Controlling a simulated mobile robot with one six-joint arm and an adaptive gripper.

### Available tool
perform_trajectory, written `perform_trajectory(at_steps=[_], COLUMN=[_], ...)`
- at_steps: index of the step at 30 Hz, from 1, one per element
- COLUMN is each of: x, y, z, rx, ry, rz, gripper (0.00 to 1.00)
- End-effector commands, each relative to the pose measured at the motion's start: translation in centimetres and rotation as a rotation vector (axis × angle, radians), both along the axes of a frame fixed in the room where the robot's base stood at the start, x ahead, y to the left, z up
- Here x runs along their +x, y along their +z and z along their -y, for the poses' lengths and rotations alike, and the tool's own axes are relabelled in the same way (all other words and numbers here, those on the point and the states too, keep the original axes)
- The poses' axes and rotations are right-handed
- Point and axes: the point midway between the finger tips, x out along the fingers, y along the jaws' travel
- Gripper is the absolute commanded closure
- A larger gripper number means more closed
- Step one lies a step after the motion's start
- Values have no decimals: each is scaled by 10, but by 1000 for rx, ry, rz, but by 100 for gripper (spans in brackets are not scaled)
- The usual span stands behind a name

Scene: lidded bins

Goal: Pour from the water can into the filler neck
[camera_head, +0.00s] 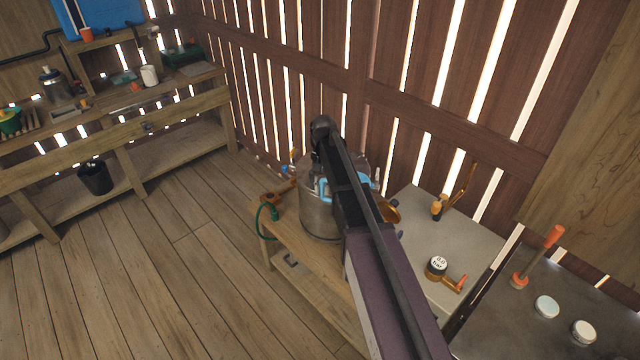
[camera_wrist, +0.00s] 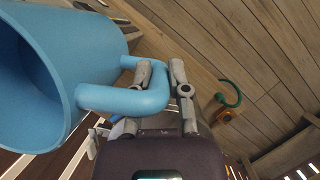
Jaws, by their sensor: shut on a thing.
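The water can (camera_wrist: 100,60) is light blue with a wide open mouth and a looped handle, seen large at the left of the wrist view. My gripper (camera_wrist: 161,72) has its two grey fingers at the handle and is shut on it. In the head view only small blue parts of the can (camera_head: 325,188) show around my arm, over a metal drum (camera_head: 317,218). A brass piece (camera_head: 391,211) shows partly behind my arm, right of the drum. I cannot tell which part is the filler neck. The inside of the can shows no clear water.
The drum stands on a low wooden bench (camera_head: 283,238) with a green hose hook (camera_head: 262,222). To the right are a grey top with a gauge (camera_head: 437,266) and a dark top with an orange-handled lever (camera_head: 540,255). A workbench (camera_head: 90,140) stands left.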

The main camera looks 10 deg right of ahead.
Motion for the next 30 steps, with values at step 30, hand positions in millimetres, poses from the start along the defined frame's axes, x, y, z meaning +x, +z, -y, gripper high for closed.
perform_trajectory(at_steps=[30], x=[-1], y=[-6], z=[0], rx=[46], ry=[-11], rz=[13], gripper=[100])
